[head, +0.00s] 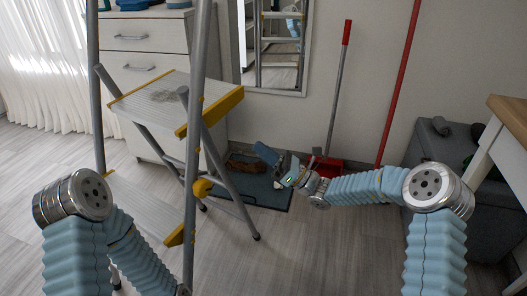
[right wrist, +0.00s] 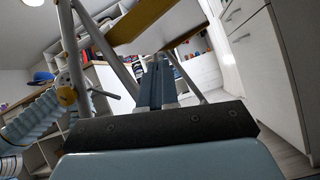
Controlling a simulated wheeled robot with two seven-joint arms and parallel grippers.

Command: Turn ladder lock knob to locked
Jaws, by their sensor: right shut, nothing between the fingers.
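The stepladder (head: 196,120) stands open on the left of the head view, with grey rails and yellow-edged steps. A yellow lock knob (head: 203,187) sits on its near right rail; I cannot read its setting. My right gripper (head: 262,151) is to the right of the ladder, pointing left, apart from the knob. In the right wrist view its fingers (right wrist: 157,84) are together and empty, with the ladder beyond them. My left arm comes in at the lower left of the head view, and its hand is outside the picture.
A white drawer cabinet (head: 145,50) stands behind the ladder. A dark mat (head: 275,197) lies on the floor below my right gripper. A wooden-topped table (head: 508,112) and grey seat (head: 440,145) are at right.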

